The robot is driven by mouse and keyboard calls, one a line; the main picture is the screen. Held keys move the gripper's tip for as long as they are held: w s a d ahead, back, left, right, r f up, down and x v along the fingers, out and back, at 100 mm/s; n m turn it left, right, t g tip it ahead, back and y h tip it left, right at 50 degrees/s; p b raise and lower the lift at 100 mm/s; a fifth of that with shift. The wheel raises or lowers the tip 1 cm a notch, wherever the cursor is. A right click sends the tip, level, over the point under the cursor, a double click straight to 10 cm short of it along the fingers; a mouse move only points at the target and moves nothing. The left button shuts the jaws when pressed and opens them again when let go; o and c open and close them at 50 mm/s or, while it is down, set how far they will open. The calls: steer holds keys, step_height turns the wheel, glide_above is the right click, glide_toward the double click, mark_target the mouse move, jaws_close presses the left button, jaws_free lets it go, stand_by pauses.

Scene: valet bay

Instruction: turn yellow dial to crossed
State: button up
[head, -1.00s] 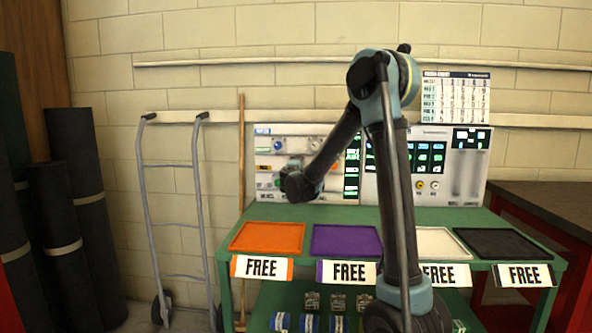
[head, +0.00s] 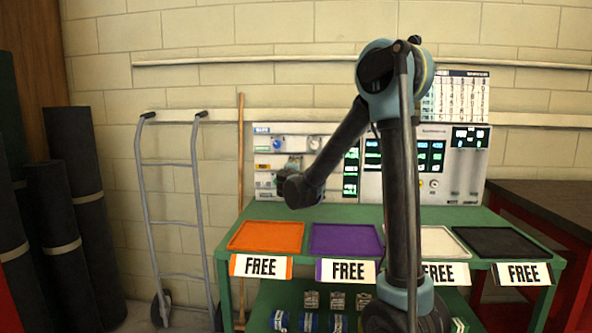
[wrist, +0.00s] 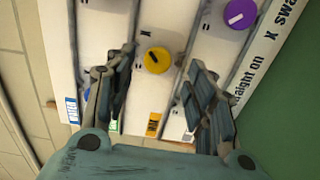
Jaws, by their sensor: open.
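In the head view my gripper (head: 291,183) is in front of the left part of the control panel (head: 262,165). The yellow dial is not clearly visible there, as my arm covers part of the panel.
A purple dial (wrist: 238,13) is on a neighbouring strip. A blue dial (head: 277,145) is higher on the panel. Below are an orange tray (head: 267,250) and a purple tray (head: 345,252) on the green bench. A hand truck (head: 168,164) stands to the left.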

steer(key=s, duration=0.6)
steer(key=shift+s, duration=0.3)
steer(key=shift+s+a, duration=0.1)
